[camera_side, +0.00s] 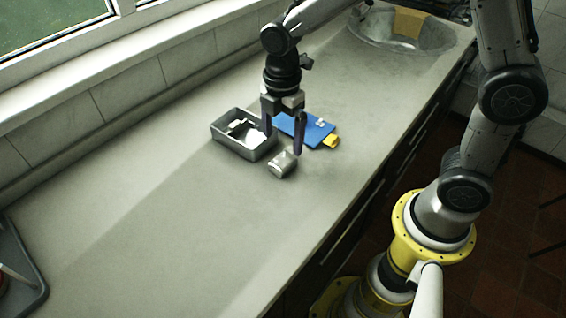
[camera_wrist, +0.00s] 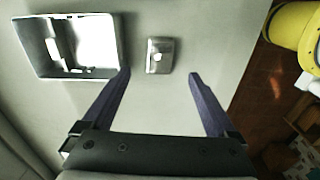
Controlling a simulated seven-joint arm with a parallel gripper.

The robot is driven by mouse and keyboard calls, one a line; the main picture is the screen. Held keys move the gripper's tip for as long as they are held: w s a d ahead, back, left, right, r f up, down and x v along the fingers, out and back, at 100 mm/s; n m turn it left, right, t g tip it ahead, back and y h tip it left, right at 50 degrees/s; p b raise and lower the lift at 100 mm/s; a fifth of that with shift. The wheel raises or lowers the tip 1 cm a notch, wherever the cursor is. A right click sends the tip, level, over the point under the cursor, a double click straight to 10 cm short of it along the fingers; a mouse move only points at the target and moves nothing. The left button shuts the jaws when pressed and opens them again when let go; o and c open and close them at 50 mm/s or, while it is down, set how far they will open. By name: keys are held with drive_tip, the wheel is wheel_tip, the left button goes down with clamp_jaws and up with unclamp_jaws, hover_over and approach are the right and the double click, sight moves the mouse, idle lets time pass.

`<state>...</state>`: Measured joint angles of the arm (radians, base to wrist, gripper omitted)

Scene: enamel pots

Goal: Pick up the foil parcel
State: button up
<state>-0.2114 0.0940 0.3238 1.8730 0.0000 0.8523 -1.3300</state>
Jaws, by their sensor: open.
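The foil parcel (camera_side: 282,165) is a small silvery block lying on the grey counter, just in front of the grey tray in the side view. In the wrist view the parcel (camera_wrist: 160,55) lies ahead of my fingertips and between their lines, nearer the left finger. My gripper (camera_side: 283,143) is open and empty, pointing down above the counter by the parcel. In the wrist view my gripper (camera_wrist: 159,72) shows its two dark fingers spread wide. Neither finger visibly grips the parcel.
A grey rectangular tray (camera_side: 232,151) with pale items inside stands close to the left of the parcel. A blue board (camera_side: 311,130) with a yellow piece (camera_side: 332,141) lies behind it. A sink (camera_side: 440,40) is at the far end.

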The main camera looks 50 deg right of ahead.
sight(283, 160)
drive_tip(key=shift+d+f, duration=0.15)
drive_tip(key=shift+f, duration=3.25)
clamp_jaws()
